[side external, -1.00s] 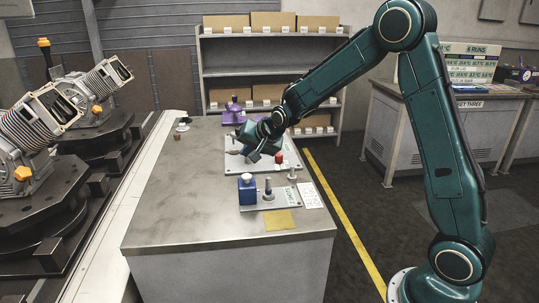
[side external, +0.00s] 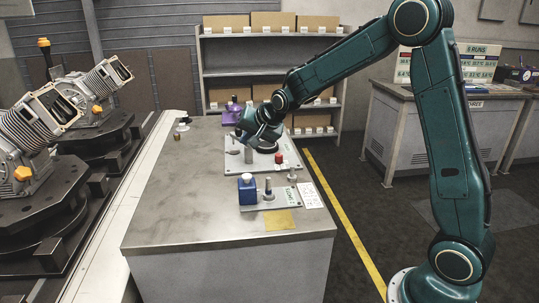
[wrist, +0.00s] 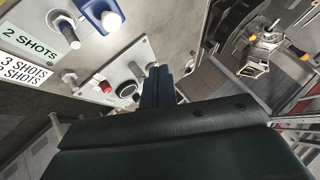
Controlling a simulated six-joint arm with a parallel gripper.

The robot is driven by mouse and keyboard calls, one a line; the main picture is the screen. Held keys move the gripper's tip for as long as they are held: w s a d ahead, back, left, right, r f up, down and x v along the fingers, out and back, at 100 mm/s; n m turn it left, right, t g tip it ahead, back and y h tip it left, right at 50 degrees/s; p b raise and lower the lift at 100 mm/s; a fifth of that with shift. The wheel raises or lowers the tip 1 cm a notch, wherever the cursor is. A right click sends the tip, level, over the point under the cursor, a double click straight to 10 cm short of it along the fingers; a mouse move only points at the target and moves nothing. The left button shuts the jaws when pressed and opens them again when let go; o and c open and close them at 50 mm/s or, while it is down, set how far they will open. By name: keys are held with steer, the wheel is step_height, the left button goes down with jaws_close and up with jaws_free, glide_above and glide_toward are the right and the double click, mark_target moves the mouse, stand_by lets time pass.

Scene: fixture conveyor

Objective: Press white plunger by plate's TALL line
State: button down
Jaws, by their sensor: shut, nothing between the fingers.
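The front plate (side external: 283,206) carries a blue block (side external: 246,194) with a white plunger (side external: 247,177) on top. A grey pin (side external: 268,187) stands beside it on a round base. The plate's label (wrist: 27,38) reads "2 SHOTS" in the wrist view; I cannot read the word TALL. The blue block (wrist: 98,12) is cut off by that view's top edge. My gripper (wrist: 158,72) is shut and empty, with dark blue fingers. It is over the back plate (side external: 232,168), behind and apart from the white plunger. In the side view my wrist partly hides its fingers.
The back plate holds a red button (wrist: 105,87), a black ring (wrist: 127,90) and grey posts. A white card (side external: 311,195) and yellow patch (side external: 281,220) lie near the front plate. A purple object (side external: 231,112) stands behind. The table's left front is clear.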

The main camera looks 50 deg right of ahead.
mark_target(249, 177)
steer(key=shift+f, duration=0.1)
steer(key=shift+f, duration=4.25)
steer(key=shift+f, duration=1.1)
steer(key=shift+r, duration=0.15)
stand_by(0.3)
steer(key=shift+r, duration=0.95)
steer(key=shift+r, duration=0.15)
steer(key=shift+r, duration=2.35)
